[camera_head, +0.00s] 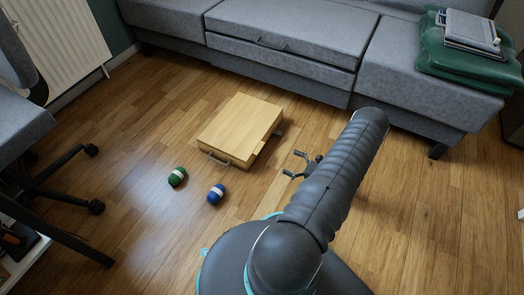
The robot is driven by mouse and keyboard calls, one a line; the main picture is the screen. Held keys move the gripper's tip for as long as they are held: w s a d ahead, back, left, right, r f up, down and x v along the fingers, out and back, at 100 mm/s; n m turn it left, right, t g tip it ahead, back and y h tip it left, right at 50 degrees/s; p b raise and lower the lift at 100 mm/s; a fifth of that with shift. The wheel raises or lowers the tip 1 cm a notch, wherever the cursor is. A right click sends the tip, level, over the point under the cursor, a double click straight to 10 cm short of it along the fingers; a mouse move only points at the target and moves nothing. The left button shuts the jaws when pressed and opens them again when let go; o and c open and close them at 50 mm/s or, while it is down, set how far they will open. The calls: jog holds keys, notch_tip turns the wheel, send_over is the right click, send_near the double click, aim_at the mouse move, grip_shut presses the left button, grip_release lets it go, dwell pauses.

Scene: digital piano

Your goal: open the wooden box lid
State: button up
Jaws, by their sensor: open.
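The wooden box (221,157) sits on the floor near the middle of the head view. Its light wooden lid (240,124) looks shut and lies flat on top. A metal handle (216,159) shows on the box's near left side. My gripper (291,164) is to the right of the box, apart from it. Its two dark fingers are spread, with nothing seen between them. My arm hides part of the gripper's wrist side.
A green ball-like object (177,177) and a blue one (216,194), each with a white band, lie on the floor in front of the box. A grey sofa (285,60) stands behind. An office chair (62,165) is at left. Floor right of my arm is clear.

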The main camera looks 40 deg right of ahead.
aim_at(261, 149)
jog(key=x, duration=1.3)
jog(key=shift+w+a, duration=0.15)
jog(key=shift+w, duration=0.15)
